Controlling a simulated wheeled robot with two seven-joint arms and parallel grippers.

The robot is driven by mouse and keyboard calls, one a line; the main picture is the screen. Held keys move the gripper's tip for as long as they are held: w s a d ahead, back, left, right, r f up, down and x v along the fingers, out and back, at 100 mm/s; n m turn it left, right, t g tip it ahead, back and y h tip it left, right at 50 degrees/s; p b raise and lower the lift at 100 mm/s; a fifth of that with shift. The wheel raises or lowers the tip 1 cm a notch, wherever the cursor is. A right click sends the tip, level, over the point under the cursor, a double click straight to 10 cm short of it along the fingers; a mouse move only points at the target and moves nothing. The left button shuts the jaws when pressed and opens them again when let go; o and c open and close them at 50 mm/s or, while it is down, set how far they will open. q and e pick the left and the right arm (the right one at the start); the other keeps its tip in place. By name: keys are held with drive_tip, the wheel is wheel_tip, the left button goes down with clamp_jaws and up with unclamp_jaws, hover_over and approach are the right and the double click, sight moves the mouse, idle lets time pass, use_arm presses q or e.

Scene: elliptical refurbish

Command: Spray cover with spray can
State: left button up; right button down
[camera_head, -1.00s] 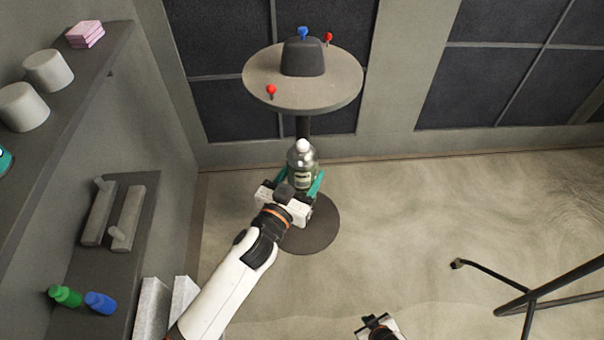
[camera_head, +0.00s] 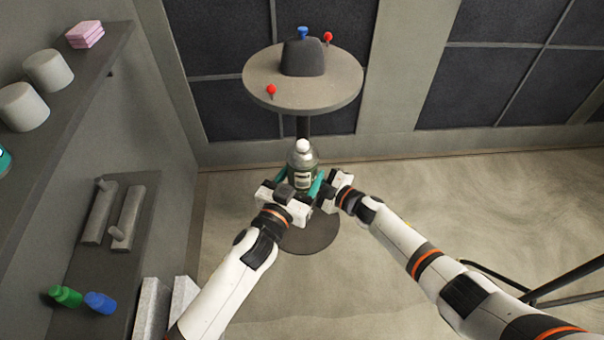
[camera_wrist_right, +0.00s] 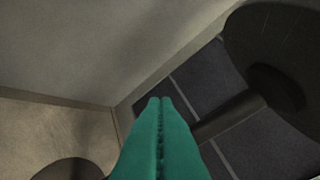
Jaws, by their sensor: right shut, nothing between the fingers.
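The spray can (camera_head: 301,162), a grey-green bottle with a white cap and a pale label, stands upright in front of the round table's post in the head view. My left gripper (camera_head: 299,184) has its teal fingers on both sides of the can and holds it. My right gripper (camera_head: 327,186) is just right of the can; its fingers are mostly hidden in the head view. In the right wrist view its teal fingers (camera_wrist_right: 161,125) are pressed together with nothing between them. A dark grey rounded block, likely the cover (camera_head: 303,58), stands on the table.
The round table (camera_head: 262,85) also carries a blue-topped piece (camera_head: 303,33) and red-headed pins (camera_head: 271,90). Shelves at left hold grey cylinders (camera_head: 48,70), pink blocks (camera_head: 85,34), and green (camera_head: 65,296) and blue bottles (camera_head: 100,302). A dark metal frame (camera_head: 560,287) is at lower right.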

drive_tip(key=s+a+r+n+g, duration=0.1)
drive_tip(key=a+r+n+g, duration=0.2)
drive_tip(key=r+n+g, duration=0.35)
drive_tip(key=s+a+r+n+g, duration=0.2)
drive_tip(key=a+r+n+g, duration=0.15)
drive_tip(key=r+n, duration=0.5)
drive_tip(key=s+a+r+n+g, duration=0.1)
drive_tip(key=a+r+n+g, duration=0.4)
drive_tip(key=r, duration=0.5)
drive_tip(key=s+d+r+n+t+h, duration=0.4)
drive_tip(key=s+d+r+h, duration=0.2)
drive_tip(key=d+r+h, duration=0.45)
drive_tip(key=shift+h, duration=0.95)
drive_tip(key=shift+w+a+f, duration=0.1)
drive_tip(key=shift+a+f, duration=0.15)
drive_tip(key=shift+f, duration=0.95)
drive_tip(key=shift+a+f, duration=0.3)
drive_tip(key=shift+f, duration=0.9)
drive_tip(key=shift+w+a+f, duration=0.1)
drive_tip(key=shift+a+f, duration=0.15)
drive_tip(key=shift+f, duration=0.95)
drive_tip(key=shift+f, duration=0.15)
